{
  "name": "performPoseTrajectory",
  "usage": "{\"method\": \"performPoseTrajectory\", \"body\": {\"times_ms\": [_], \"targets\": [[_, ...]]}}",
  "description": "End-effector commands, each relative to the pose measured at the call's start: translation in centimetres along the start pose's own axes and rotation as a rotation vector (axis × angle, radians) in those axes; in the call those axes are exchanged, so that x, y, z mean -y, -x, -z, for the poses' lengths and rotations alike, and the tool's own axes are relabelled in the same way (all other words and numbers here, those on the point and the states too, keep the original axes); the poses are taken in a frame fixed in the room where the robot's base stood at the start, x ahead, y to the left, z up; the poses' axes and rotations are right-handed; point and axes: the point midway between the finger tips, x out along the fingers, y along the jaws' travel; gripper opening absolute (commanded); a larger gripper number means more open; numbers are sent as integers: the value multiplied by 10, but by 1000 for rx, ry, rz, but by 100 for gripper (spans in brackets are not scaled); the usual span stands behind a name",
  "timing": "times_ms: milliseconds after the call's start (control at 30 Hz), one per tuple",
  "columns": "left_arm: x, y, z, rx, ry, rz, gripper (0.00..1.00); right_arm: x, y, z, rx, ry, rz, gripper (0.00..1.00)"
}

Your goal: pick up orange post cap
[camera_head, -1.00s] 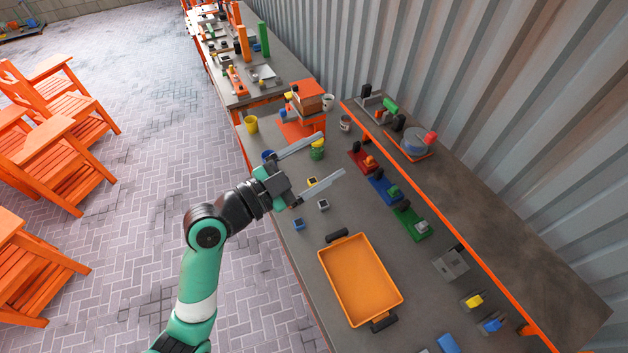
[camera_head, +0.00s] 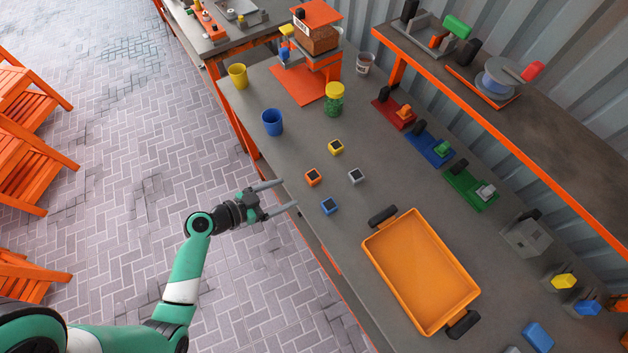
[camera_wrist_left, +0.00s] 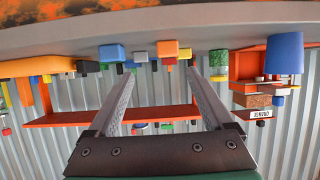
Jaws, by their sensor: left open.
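The orange post cap (camera_head: 313,177) is a small orange square block with a dark top. It stands on the grey workbench near its left edge. Yellow (camera_head: 336,147), white (camera_head: 356,176) and blue (camera_head: 329,207) caps stand around it. My left gripper (camera_head: 288,195) is open and empty, left of the orange cap and apart from it. In the left wrist view, which looks upside down, the orange cap (camera_wrist_left: 168,49) shows between the two open fingers (camera_wrist_left: 160,88), beyond their tips. My right gripper is not in view.
An orange tray (camera_head: 419,270) with black handles lies at the right front. A blue cup (camera_head: 272,122), a yellow cup (camera_head: 238,76) and a green jar with a yellow lid (camera_head: 334,100) stand farther back. Red, blue and green fixtures line the shelf side.

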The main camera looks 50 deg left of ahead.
Motion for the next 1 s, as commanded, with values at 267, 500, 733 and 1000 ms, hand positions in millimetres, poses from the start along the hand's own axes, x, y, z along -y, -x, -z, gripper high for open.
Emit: {"method": "performPoseTrajectory", "body": {"times_ms": [267,500,733,1000], "targets": [[4,-11,-7,-3,-4,8,85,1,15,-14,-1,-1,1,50],[4,-51,-4,-4,-4,6,85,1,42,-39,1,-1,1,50],[5,-65,0,-2,0,9,85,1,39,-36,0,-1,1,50],[10,-100,4,-4,-3,7,85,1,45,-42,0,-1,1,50]]}}
